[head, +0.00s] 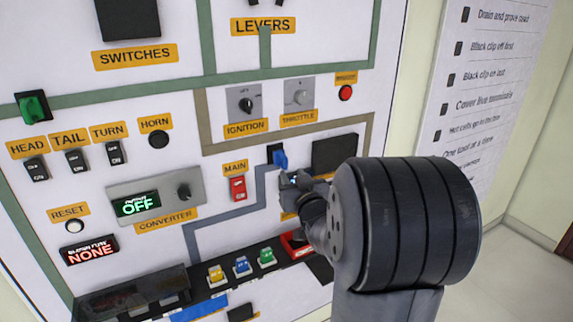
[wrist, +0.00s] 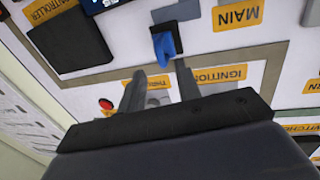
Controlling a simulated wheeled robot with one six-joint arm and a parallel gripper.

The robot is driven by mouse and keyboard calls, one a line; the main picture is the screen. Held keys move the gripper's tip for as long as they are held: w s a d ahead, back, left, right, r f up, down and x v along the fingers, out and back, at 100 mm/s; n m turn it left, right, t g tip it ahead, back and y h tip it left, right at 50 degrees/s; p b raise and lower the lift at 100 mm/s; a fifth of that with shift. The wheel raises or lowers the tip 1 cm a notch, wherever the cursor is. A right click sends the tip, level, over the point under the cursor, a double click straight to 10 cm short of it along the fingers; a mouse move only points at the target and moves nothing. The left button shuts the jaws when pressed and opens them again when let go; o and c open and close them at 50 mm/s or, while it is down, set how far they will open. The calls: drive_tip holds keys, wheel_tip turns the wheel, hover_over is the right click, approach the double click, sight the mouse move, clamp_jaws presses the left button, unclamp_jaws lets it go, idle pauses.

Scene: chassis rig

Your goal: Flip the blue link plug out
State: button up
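The blue link plug (head: 280,160) sticks out from a dark socket on the white panel, right of the red MAIN switch (head: 238,188). In the wrist view, which shows the panel upside down, the blue plug (wrist: 166,46) is just beyond my fingertips. My gripper (head: 291,182) is close below the plug in the head view. In the wrist view my gripper (wrist: 160,72) has its fingers apart, with nothing seen between their tips. The plug appears clear of the fingers; the exact gap in depth is hard to tell.
A dark square block (head: 335,153) stands right of the plug. The ignition knob (head: 246,104) and throttle knob (head: 299,94) are above. A dark rail (head: 200,290) with yellow, blue and green plugs runs below. The converter display (head: 138,204) reads OFF.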

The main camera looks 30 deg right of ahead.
sight(287, 165)
drive_tip(key=shift+w+d+p, duration=0.25)
drive_tip(key=shift+w+p, duration=0.1)
drive_tip(key=shift+w, duration=1)
drive_tip(key=shift+w+d+p, duration=0.2)
drive_tip(key=shift+w+p, duration=0.15)
drive_tip(key=shift+w, duration=1)
drive_tip(key=shift+c, duration=0.3)
clamp_jaws()
